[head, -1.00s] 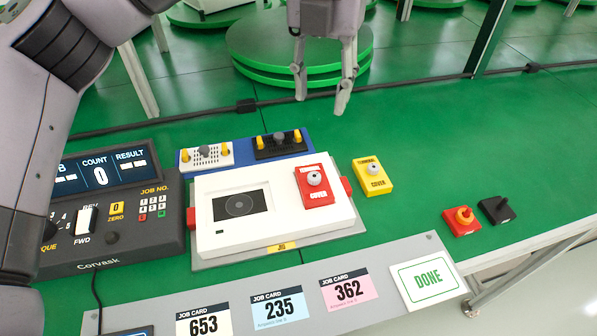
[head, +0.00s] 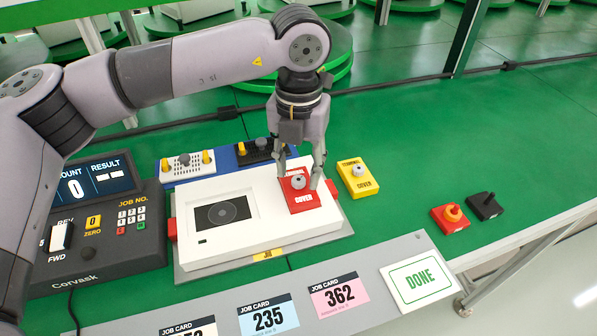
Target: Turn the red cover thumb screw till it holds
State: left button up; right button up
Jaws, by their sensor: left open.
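The red cover (head: 304,200) lies on the right part of the white unit (head: 250,240), which sits in the grey jig. Its grey thumb screw (head: 298,182) stands upright in the upper middle of the cover. My left gripper (head: 300,184) is open and points down over the cover, with one finger on each side of the thumb screw. I cannot tell whether the fingers touch the screw or the cover. My right gripper is not in view.
A yellow cover (head: 358,179) with its own knob lies just right of the jig. A blue tray (head: 226,158) with white and black parts is behind. The Corvask controller (head: 105,240) stands left. Red (head: 450,218) and black (head: 485,206) knobbed parts lie right. Job cards and a DONE card (head: 420,284) line the front.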

pick_arm(q)
jog(key=shift+f, duration=0.85)
jog(key=shift+c, duration=0.2)
grip_shut()
